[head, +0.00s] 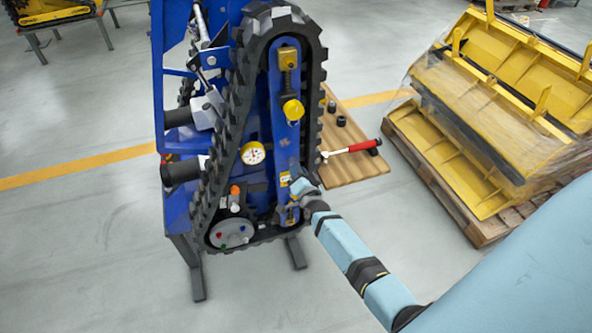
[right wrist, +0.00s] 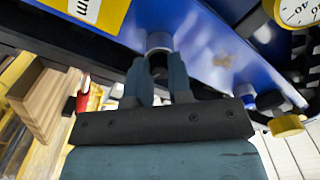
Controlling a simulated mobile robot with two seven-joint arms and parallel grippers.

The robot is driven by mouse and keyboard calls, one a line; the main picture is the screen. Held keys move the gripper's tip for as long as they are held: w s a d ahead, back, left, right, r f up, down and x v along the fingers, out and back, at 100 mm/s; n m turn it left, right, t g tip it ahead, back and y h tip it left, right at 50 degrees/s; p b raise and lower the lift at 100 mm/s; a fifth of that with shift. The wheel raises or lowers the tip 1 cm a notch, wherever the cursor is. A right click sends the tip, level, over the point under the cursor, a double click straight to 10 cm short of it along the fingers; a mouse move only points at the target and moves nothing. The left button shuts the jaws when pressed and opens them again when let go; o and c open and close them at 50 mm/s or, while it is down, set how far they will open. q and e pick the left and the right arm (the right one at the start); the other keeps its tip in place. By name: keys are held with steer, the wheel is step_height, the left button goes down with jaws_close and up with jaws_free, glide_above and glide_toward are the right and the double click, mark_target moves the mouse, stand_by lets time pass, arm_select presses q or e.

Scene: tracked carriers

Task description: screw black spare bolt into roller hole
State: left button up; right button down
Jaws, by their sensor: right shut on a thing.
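A blue tracked carrier with a black toothed track (head: 314,108) stands upright in the head view. My right gripper (head: 298,183) is at the lower right of its blue side beam (head: 283,140). In the right wrist view the right gripper (right wrist: 158,72) is shut on a small dark piece, apparently the black bolt (right wrist: 158,65). The bolt is mostly hidden between the fingers. It points at a round grey fitting (right wrist: 159,41) on the blue beam, apparently the roller hole; I cannot tell how deep it sits. My left gripper is not in view.
A wooden board (head: 360,172) beside the track bears black cylindrical pieces (head: 341,121) and a red-handled tool (head: 360,147). A pressure gauge (head: 252,153) and a yellow knob (head: 293,110) stick out. Yellow frames on a pallet (head: 440,190) stand right. The front floor is clear.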

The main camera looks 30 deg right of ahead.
steer(key=m+b, duration=0.4)
steer(key=m, duration=0.6)
steer(key=shift+f+m+b, duration=0.3)
steer(key=shift+m+b, duration=0.7)
steer(key=c, duration=1.4)
jaws_free()
steer(key=shift+r+m, duration=0.3)
steer(key=shift+m, duration=0.3)
steer(key=o, duration=0.4)
steer(key=shift+o, duration=0.2)
